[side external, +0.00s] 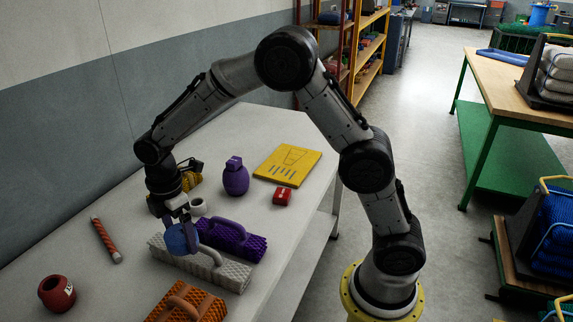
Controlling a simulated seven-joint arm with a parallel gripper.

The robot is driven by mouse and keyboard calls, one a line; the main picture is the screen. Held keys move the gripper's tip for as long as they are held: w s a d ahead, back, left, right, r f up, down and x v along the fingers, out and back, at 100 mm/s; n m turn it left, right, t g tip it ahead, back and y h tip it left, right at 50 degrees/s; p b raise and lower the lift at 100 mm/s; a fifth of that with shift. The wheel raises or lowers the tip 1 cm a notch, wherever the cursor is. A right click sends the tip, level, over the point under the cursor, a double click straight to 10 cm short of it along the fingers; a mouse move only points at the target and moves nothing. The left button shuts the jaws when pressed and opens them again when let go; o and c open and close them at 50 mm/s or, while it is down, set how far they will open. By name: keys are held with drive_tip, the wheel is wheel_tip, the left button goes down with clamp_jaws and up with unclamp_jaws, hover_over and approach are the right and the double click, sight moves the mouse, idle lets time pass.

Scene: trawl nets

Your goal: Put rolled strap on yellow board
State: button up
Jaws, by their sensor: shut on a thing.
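The yellow board (301,159) lies flat toward the far right part of the grey table, with dark markings on top. My gripper (177,222) points down over the table's near left part, shut on a blue round thing (182,239) that looks like the rolled strap. The blue thing is at or just above the grey ridged block with a handle (228,275); I cannot tell whether they touch. The gripper is well to the left of the board and nearer the camera. The fingertips are partly hidden.
A red-brown stick (105,240), red pot (56,293) and orange block (190,304) lie nearer.

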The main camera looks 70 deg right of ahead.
drive_tip(key=s+d+r+m, duration=0.1)
drive_tip(key=d+m, duration=0.8)
drive_tip(key=d, duration=1.3)
drive_tip(key=s+d+m, duration=0.3)
drive_tip(key=s+d, duration=0.3)
drive_tip(key=d, duration=0.4)
drive_tip(key=s+d+m, duration=0.3)
drive_tip(key=s+d, duration=0.3)
drive_tip(key=d, duration=0.3)
hover_over(290, 172)
drive_tip(key=f, duration=0.5)
drive_tip(key=s+a+f, duration=0.1)
drive_tip(key=f, duration=0.1)
drive_tip(key=shift+f, duration=0.4)
drive_tip(key=shift+w+d+f, duration=0.5)
drive_tip(key=shift+d+f, duration=0.05)
drive_tip(key=shift+f, duration=1.7)
drive_tip(key=shift+f, duration=0.15)
